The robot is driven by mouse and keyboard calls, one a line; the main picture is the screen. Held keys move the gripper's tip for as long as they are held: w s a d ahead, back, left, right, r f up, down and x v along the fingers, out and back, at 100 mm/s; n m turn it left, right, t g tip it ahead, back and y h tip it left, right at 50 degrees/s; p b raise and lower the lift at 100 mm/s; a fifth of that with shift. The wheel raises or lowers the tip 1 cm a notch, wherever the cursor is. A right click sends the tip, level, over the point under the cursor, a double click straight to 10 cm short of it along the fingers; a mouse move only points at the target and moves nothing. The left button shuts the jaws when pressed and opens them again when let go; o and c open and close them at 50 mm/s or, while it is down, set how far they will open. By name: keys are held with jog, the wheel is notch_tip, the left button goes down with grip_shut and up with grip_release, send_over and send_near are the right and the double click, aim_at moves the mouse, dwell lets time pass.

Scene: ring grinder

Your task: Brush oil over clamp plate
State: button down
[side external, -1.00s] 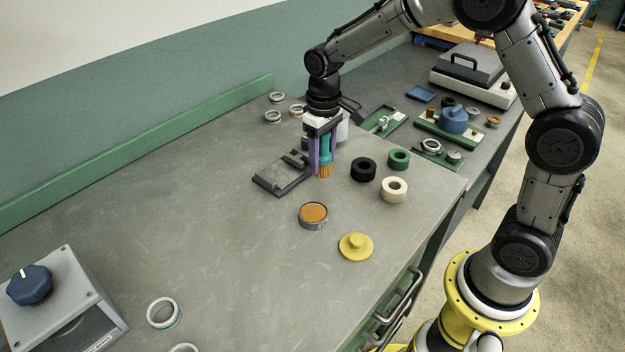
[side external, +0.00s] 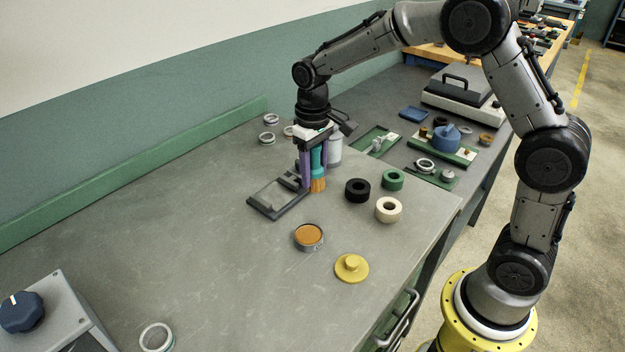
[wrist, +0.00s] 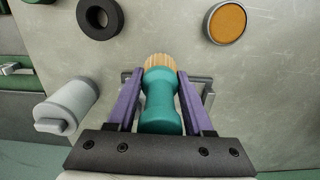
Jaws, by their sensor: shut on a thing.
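My gripper (side external: 312,162) is shut on a teal-handled brush (side external: 320,158), with purple fingers on either side of the handle. In the wrist view, the handle (wrist: 161,100) sits between the fingers and the tan bristles (wrist: 158,62) point away from the palm. In the wrist view the brush and fingers mostly hide the plate. A round tin of orange-brown oil (side external: 308,235) stands in front.
A yellow knobbed lid (side external: 351,268) lies near the tin. Black (side external: 357,190), green (side external: 392,179) and cream (side external: 388,209) rings lie to the right. The bench left of the plate is clear.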

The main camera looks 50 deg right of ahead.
jog(key=w+a+r, duration=0.2)
jog(key=w+a, duration=0.1)
jog(key=w, duration=0.3)
jog(key=w+a+r, duration=0.2)
jog(key=w+a, duration=0.1)
jog(key=w, duration=0.3)
jog(key=shift+s+d+f, duration=0.15)
jog(key=shift+f, duration=1.65)
jog(key=shift+s+d+f, duration=0.15)
jog(key=shift+f, duration=1.65)
jog(key=shift+s+f, duration=0.2)
jog(key=shift+s, duration=3.5)
jog(key=shift+w, duration=3.85)
jog(key=shift+s+d, duration=0.4)
jog(key=shift+s, duration=3.6)
jog(key=shift+w, duration=3.8)
jog(key=shift+w+r, duration=0.2)
notch_tip(320, 180, up, 8)
jog(key=shift+f, duration=0.15)
